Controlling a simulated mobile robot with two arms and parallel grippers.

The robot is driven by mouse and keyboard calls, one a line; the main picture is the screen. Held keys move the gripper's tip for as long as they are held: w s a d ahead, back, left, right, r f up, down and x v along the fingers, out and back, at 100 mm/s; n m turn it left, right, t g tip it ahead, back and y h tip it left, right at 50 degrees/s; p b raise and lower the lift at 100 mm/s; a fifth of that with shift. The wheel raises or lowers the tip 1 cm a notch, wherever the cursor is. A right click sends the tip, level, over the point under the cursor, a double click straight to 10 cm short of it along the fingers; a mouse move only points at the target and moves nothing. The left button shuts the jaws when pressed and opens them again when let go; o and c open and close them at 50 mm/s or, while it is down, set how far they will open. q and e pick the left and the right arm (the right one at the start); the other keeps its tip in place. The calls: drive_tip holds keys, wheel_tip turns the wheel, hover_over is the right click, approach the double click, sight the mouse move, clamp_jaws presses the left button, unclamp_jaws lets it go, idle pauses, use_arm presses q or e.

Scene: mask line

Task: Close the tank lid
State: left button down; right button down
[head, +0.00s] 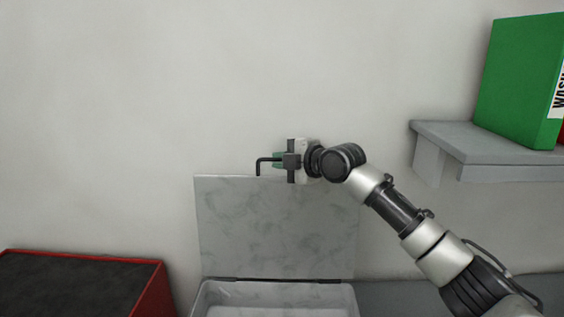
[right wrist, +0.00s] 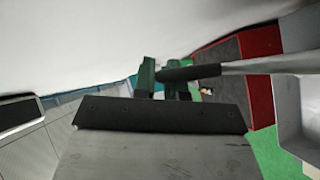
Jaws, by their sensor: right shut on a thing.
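The tank (head: 280,300) stands at the bottom centre of the head view, with its white rim and open mouth partly cut off by the frame. Its grey marbled lid (head: 270,230) stands open, about upright, on the hinge side at the back. A black bent handle (head: 259,166) rises from the lid's top edge. My right gripper (head: 279,160) is at this handle, its green fingertips shut on it. The right wrist view shows the green fingers (right wrist: 163,82) at the dark handle bar (right wrist: 192,72). My left gripper is in neither view.
A red-edged box with a dark top (head: 75,285) stands left of the tank. A grey wall shelf (head: 480,140) at the right bears a green box (head: 520,80). A plain wall is close behind the lid. The space above the tank's mouth looks clear.

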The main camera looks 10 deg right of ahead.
drive_tip(key=s+a+f+n+t+y+b, duration=0.1)
drive_tip(key=s+a+n+b, duration=0.1)
drive_tip(key=s+b, duration=0.3)
drive_tip(key=s+a+f+n+t+y+b, duration=0.1)
drive_tip(key=s+b, duration=0.5)
drive_tip(key=s, duration=0.7)
drive_tip(key=shift+a+f+n+t, duration=0.35)
drive_tip(key=shift+f+n+t, duration=0.25)
drive_tip(key=shift+n+t, duration=0.2)
drive_tip(key=c, duration=1.2)
unclamp_jaws()
drive_tip(key=shift+s+d, duration=0.1)
drive_tip(key=shift+b+v, duration=1.3)
drive_tip(key=shift+v, duration=4)
drive_tip(key=shift+f, duration=0.15)
